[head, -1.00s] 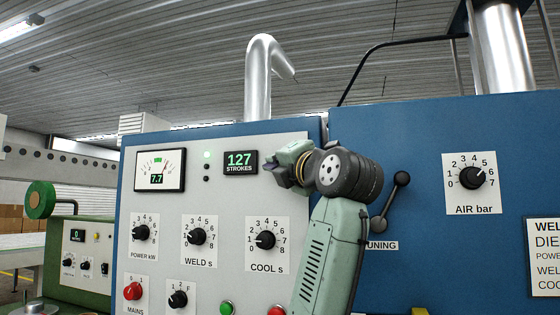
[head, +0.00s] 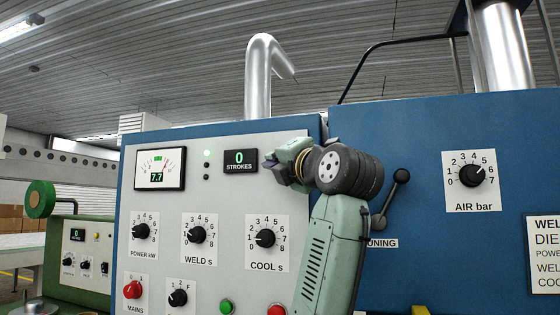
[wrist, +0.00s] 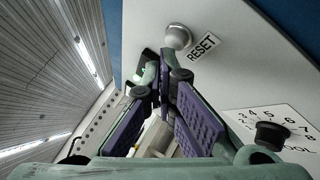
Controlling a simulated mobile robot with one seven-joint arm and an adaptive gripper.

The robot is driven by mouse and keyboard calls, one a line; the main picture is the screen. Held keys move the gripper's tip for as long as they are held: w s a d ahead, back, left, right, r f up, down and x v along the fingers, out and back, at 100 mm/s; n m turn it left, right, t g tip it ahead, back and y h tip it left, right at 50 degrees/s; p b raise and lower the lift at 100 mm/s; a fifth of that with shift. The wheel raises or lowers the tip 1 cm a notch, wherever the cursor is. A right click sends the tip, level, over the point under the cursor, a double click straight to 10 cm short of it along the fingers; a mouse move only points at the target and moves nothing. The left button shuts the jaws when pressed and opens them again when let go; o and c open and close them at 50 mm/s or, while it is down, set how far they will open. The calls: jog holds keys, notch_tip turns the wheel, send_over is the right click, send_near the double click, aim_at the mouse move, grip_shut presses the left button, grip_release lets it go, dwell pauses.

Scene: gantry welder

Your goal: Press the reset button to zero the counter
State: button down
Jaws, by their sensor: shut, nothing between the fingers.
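The counter (head: 240,161) on the grey panel reads 0 above the word STROKES. The reset button (wrist: 177,37) is a round, pale knob beside a RESET label (wrist: 202,46) in the wrist view. In the head view my gripper and arm hide the button. My gripper (head: 270,162) is just right of the counter, in front of the panel. In the wrist view its shut fingertips (wrist: 166,66) are empty and lie close below the button; I cannot tell whether they touch it.
A meter (head: 160,169) reading 7.7 is left of the counter. Below are the POWER, WELD and COOL (head: 265,238) knobs, a red MAINS knob (head: 132,289), and green and red buttons. A black ball-ended lever (head: 401,177) stands right of my wrist.

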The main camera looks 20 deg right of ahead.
jog(key=shift+s+a, duration=0.25)
jog(key=shift+s, duration=0.1)
jog(key=shift+s+a+b, duration=0.5)
jog(key=shift+s+a, duration=0.2)
jog(key=shift+s, duration=0.35)
jog(key=shift+s+a+b, duration=0.5)
jog(key=shift+s+a, duration=0.2)
jog(key=shift+s, duration=0.3)
jog(key=shift+f, duration=0.1)
